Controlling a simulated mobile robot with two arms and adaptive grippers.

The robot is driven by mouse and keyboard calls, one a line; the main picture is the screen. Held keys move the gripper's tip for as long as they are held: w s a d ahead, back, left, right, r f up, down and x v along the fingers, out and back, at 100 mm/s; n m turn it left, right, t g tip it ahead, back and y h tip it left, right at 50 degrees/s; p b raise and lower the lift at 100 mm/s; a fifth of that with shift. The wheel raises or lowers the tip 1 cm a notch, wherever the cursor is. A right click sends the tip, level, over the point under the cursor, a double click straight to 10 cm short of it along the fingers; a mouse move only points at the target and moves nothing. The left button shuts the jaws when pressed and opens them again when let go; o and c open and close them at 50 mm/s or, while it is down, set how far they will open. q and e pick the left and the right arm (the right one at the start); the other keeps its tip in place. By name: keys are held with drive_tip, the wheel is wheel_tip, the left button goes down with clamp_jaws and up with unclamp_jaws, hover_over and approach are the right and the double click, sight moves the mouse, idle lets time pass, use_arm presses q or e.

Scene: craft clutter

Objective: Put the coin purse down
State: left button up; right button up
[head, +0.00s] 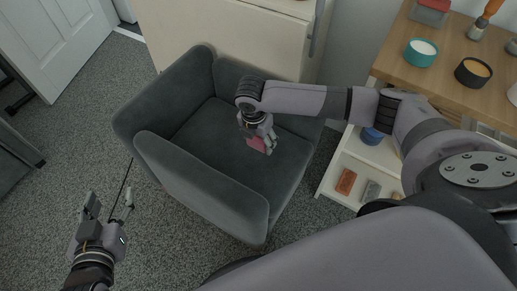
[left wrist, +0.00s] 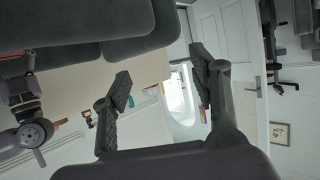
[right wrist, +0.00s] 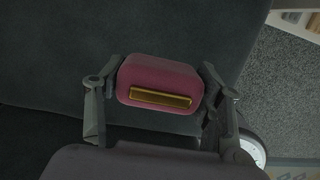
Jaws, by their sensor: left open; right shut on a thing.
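The coin purse is a small dark pink pouch with a gold clasp bar. In the right wrist view the coin purse (right wrist: 160,80) sits between the two fingers of my right gripper (right wrist: 160,92), which is shut on it. In the head view my right gripper (head: 260,143) holds the purse (head: 256,144) over the seat of the grey armchair (head: 190,150). I cannot tell whether the purse touches the seat. My left gripper (head: 106,207) is open and empty, above the carpet to the left of the armchair; its spread fingers also show in the left wrist view (left wrist: 162,88).
A wooden-topped shelf unit (head: 455,50) at the right holds a teal tin (head: 420,53), a dark tin (head: 473,72) and other craft items. Lower down lie a brown block (head: 346,181) and a grey one. A cream cabinet (head: 225,40) stands behind the armchair. Carpet (head: 75,140) is free at left.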

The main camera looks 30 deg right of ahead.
sight(258, 147)
drive_tip(key=shift+f, duration=0.45)
wheel_tip(258, 147, down, 4)
drive_tip(key=shift+r+b, duration=0.25)
drive_tip(key=shift+b, duration=0.5)
use_arm(q)
wheel_tip(258, 147, up, 7)
drive_tip(key=w+d+t+h, duration=0.1)
drive_tip(key=w+t, duration=0.1)
drive_tip(key=t, duration=0.2)
drive_tip(key=shift+w+d+r+t, duration=0.15)
drive_tip(key=shift+d+t, duration=0.15)
drive_tip(key=shift+d, duration=0.05)
use_arm(e)
drive_tip(key=o, duration=1.2)
drive_tip(key=shift+f, duration=0.1)
drive_tip(key=shift+c, duration=0.2)
